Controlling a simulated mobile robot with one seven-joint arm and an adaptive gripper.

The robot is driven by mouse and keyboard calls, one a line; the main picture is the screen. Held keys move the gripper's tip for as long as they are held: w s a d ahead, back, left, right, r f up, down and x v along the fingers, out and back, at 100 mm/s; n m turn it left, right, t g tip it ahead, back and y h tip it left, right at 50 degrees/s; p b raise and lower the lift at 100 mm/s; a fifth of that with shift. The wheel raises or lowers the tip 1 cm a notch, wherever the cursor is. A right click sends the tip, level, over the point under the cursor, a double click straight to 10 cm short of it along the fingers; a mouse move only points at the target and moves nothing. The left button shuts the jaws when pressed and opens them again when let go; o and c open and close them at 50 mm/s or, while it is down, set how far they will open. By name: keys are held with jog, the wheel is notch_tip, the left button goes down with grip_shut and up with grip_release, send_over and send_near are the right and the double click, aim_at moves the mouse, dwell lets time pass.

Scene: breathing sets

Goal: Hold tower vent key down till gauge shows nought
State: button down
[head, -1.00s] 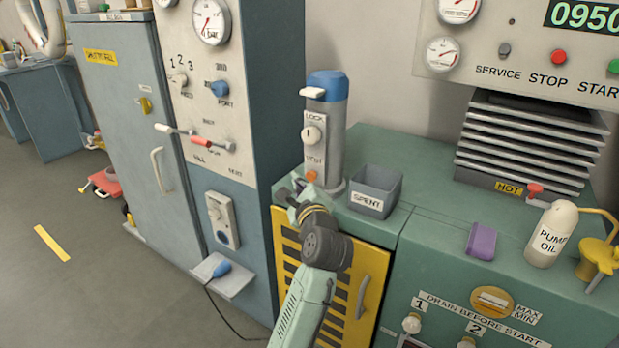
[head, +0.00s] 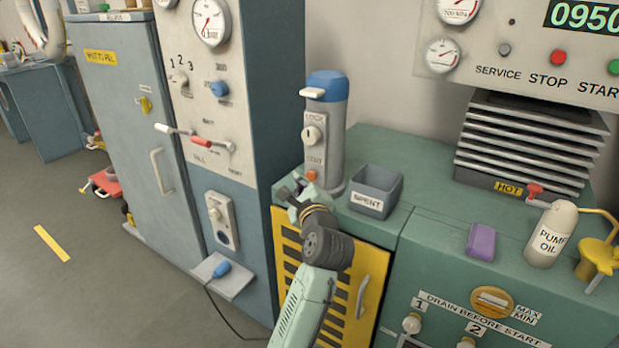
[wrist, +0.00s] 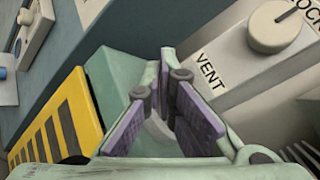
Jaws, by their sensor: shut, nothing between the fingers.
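The tower (head: 324,150) is a grey cylinder with a blue cap and a white lever, standing on the green bench top. Its front has a pale knob (head: 312,135) between LOCK and VENT markings, and an orange key (head: 311,175) near its foot. The knob (wrist: 270,27) and VENT lettering also show in the wrist view, upper right; the orange key does not. My gripper (head: 296,188) is shut and empty, beside the tower's foot, just below and left of the key. Contact cannot be told. A round gauge (head: 211,22) is on the tall cabinet; its reading is too small to tell.
A grey SPENT bin (head: 374,191) stands right of the tower. A purple block (head: 481,241) and a PUMP OIL bottle (head: 552,235) are further right, near the finned HOT unit (head: 530,145). The tall blue cabinet (head: 280,100) is close on the left. Another gauge (head: 444,55) is on the wall panel.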

jog(key=shift+w+d, duration=0.15)
jog(key=shift+w, duration=0.05)
jog(key=shift+w+d, duration=0.45)
jog(key=shift+w, duration=0.05)
dwell(2.7)
jog(key=shift+s, duration=0.1)
dwell(2.2)
jog(key=shift+s+a, duration=0.65)
jog(key=shift+s, duration=0.1)
jog(key=shift+s+a+b, duration=0.2)
jog(key=shift+s+a, duration=0.55)
jog(key=shift+s, duration=0.25)
jog(key=shift+s+a+b, duration=0.2)
jog(key=shift+s+a, duration=0.55)
jog(key=shift+s, duration=0.25)
